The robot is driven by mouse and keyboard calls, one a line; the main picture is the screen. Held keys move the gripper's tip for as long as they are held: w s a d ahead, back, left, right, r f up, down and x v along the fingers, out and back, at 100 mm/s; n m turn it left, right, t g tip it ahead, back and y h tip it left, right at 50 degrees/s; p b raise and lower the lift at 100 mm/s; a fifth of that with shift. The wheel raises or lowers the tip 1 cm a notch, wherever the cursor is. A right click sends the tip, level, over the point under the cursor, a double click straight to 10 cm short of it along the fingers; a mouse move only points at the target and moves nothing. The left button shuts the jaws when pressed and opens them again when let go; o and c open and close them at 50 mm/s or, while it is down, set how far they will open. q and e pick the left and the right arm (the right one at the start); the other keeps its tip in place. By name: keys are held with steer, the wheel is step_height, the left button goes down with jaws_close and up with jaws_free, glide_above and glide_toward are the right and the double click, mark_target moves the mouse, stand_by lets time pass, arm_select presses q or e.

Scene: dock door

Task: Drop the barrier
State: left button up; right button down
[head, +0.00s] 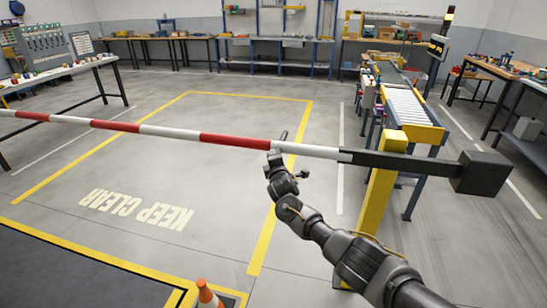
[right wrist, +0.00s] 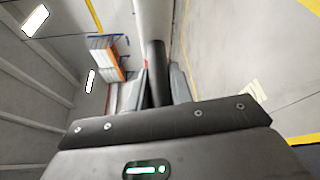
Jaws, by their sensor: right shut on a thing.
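The red and white striped barrier arm (head: 235,141) runs across the head view, looking close to level. Its dark right end carries a black counterweight block (head: 482,172). It crosses a yellow post (head: 377,196) on the right. My right gripper (head: 279,150) is at a white and red part of the arm, left of the post. My left gripper is not in view.
Below the arm is clear floor marked KEEP CLEAR (head: 135,207) inside a yellow outline. An orange cone (head: 207,295) stands at the bottom. A roller conveyor (head: 408,108) is behind the post. Workbenches (head: 65,73) line the left and back.

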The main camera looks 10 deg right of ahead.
steer(key=c, duration=1.3)
jaws_free()
steer(key=shift+s+d+f, duration=0.1)
steer(key=shift+f, duration=0.4)
steer(key=shift+o, duration=0.2)
steer(key=shift+r, duration=0.1)
steer(key=shift+s, duration=0.45)
steer(key=s, duration=1)
steer(key=shift+r+p, duration=0.4)
steer(key=shift+p, duration=0.05)
steer(key=shift+w, duration=0.1)
